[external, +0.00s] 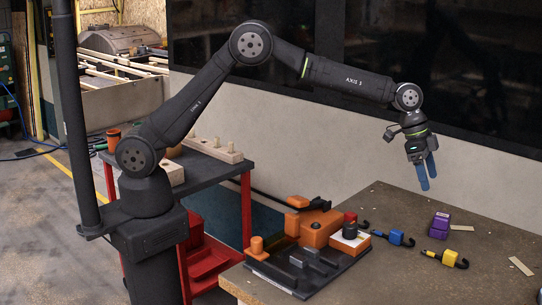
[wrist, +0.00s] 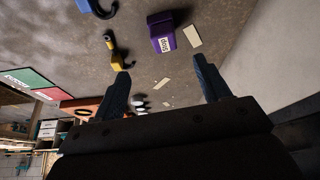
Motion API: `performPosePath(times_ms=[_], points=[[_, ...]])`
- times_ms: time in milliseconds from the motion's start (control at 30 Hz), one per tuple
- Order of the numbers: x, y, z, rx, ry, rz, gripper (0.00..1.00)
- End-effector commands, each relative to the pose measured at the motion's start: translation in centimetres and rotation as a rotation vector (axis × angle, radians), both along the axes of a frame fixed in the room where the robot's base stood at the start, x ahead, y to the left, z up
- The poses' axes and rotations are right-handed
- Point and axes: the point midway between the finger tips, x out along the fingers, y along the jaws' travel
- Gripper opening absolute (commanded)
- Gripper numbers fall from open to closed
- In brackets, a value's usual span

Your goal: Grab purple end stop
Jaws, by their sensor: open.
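The purple end stop (external: 439,225) is a small purple block with a pale label, lying on the brown tabletop at the right. In the wrist view the purple end stop (wrist: 162,32) shows near the top, beyond the fingertips. My gripper (external: 428,183) hangs above the table with its two blue fingers pointing down. In the wrist view my gripper (wrist: 161,67) has its fingers spread wide, with nothing between them. It is apart from the purple end stop.
A blue piece (external: 395,237) and a yellow piece (external: 449,257), each with a black hook, lie near the purple block. A pale tag (external: 462,227) lies beside it. An orange and black fixture (external: 315,232) stands to the left. A wall rises behind the table.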

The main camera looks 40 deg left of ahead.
Motion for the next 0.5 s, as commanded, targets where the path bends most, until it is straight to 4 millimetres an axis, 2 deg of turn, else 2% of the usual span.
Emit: performPosePath(times_ms=[33, 300, 500], points=[[0.1, -0.4, -1.2, 0.002, 0.003, 0.000, 0.69], [0.6, -2.5, -6.5, 0.001, 0.003, 0.003, 0.69], [0.8, -3.4, -8.5, -0.001, 0.001, 0.004, 0.69]])
